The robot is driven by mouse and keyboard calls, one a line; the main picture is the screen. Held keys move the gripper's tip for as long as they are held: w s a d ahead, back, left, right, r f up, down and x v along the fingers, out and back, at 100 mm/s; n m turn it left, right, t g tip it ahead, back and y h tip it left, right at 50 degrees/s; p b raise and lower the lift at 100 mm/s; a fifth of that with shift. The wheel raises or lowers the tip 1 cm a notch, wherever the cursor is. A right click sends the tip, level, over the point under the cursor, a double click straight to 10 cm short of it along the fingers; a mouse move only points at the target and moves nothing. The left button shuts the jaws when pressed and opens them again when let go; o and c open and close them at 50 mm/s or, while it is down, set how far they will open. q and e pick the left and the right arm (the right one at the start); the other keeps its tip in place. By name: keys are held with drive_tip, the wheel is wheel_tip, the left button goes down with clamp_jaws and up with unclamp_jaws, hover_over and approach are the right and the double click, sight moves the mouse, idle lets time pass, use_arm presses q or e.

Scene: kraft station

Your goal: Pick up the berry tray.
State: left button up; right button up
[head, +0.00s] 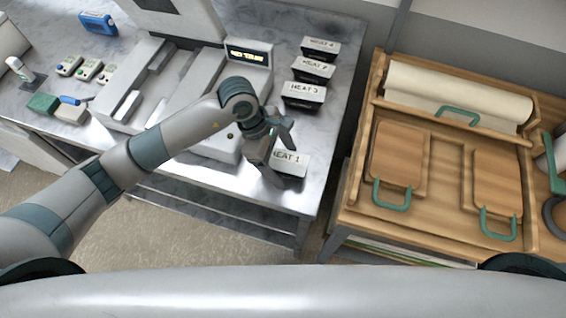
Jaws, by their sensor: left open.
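My left gripper (283,155) is open over the front right part of the metal table, at a pale-lidded tray (292,164) whose label seems to read MEAT 1. One finger is in front of this tray's left side and hides part of it; I cannot tell whether they touch. Three more dark trays with pale labelled tops stand in a row behind it: the nearest (303,93), the middle one (313,69) and the farthest (320,47). I cannot make out berries or a berry label on any tray. My right gripper is not in view.
A grey machine with a lit display (248,54), seemingly reading NO TRAY, stands left of the trays. A green sponge (42,103) and a blue box (98,23) are farther left. A wooden bench (440,160) with green-handled boards stands right, across a gap.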

sight(289, 163)
use_arm(q)
drive_tip(key=c, duration=1.2)
drive_tip(key=shift+r, duration=0.15)
drive_tip(key=shift+c, duration=0.2)
drive_tip(key=shift+r+b, duration=0.65)
drive_tip(key=shift+b, duration=0.05)
wheel_tip(289, 163, up, 2)
drive_tip(key=shift+r+b, duration=0.15)
drive_tip(key=shift+b, duration=0.7)
drive_tip(key=s+d+r+b, duration=0.4)
drive_tip(key=s+r, duration=0.3)
drive_tip(key=s, duration=0.3)
drive_tip(key=shift+s+d, duration=0.15)
drive_tip(key=shift+d, duration=0.65)
